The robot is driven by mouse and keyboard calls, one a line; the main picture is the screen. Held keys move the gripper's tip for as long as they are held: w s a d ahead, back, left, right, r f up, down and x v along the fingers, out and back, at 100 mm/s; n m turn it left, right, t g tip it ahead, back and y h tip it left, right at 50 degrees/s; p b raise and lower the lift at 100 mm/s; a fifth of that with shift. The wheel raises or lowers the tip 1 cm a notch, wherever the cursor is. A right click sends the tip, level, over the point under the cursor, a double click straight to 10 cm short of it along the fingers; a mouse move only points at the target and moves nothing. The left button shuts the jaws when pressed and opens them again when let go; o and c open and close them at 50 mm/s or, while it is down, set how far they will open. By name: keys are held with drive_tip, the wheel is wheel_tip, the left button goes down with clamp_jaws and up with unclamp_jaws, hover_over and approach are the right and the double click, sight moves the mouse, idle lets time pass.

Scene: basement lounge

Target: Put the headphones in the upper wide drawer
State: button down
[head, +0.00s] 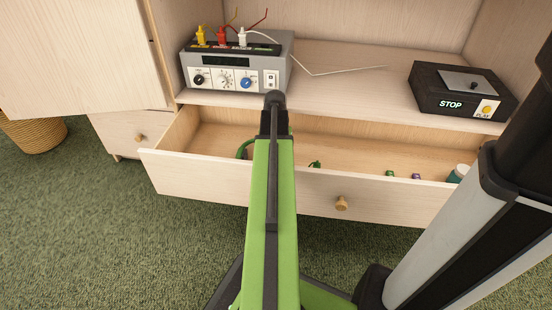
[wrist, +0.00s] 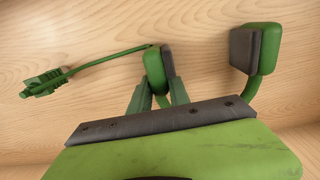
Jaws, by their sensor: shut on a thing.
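The headphones (wrist: 155,68) are green with dark ear pads. In the wrist view they lie over pale wood, one ear cup at my gripper and the other cup (wrist: 262,52) to the right. My gripper (wrist: 160,94) is shut on the near cup. A green cable with a plug (wrist: 42,84) runs to the left. In the head view the wide drawer (head: 225,178) is pulled out, and a green part of the headphones (head: 243,150) shows inside it beside my arm. My arm hides the gripper there. Whether the headphones touch the drawer floor is unclear.
Small green and purple items (head: 416,176) and a teal jar with a white lid (head: 458,173) are at the drawer's right. A grey power supply (head: 235,65) and a black STOP box (head: 462,92) stand on the shelf above. An open cabinet door (head: 75,60) is at left.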

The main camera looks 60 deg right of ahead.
drive_tip(key=c, duration=1.7)
unclamp_jaws()
drive_tip(key=shift+f, duration=0.1)
drive_tip(key=o, duration=0.5)
drive_tip(key=shift+c, duration=0.2)
wheel_tip(320, 180, up, 12)
drive_tip(key=p, duration=1.2)
drive_tip(key=shift+r, duration=0.25)
